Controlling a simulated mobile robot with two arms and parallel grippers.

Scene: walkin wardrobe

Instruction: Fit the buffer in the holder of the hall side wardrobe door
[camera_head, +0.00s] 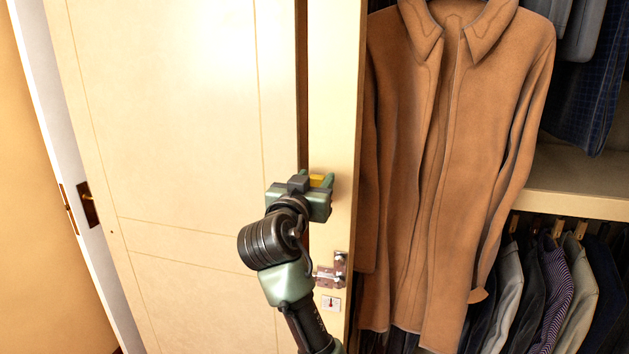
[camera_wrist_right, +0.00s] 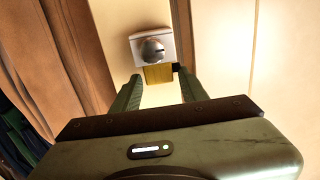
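My right gripper (camera_head: 316,182) is at the front edge of the cream door panel (camera_head: 335,120). In the right wrist view its two fingers (camera_wrist_right: 158,80) stand apart. A small yellow block (camera_wrist_right: 158,74) lies just beyond and between the fingertips, with a narrow gap showing on each side; it also shows in the head view (camera_head: 316,180). Directly above it in the wrist view is a pale metal fitting (camera_wrist_right: 137,48) with a rounded grey piece (camera_wrist_right: 152,50) in it. I cannot tell for sure which piece is the buffer and which the holder. My left gripper is out of view.
A metal latch (camera_head: 331,275) and a small white plate (camera_head: 331,304) are on the panel below my gripper. A brown coat (camera_head: 455,150) hangs close to the right. A large cream door (camera_head: 170,120) stands to the left. A shelf (camera_head: 580,190) and hanging shirts (camera_head: 555,285) are at right.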

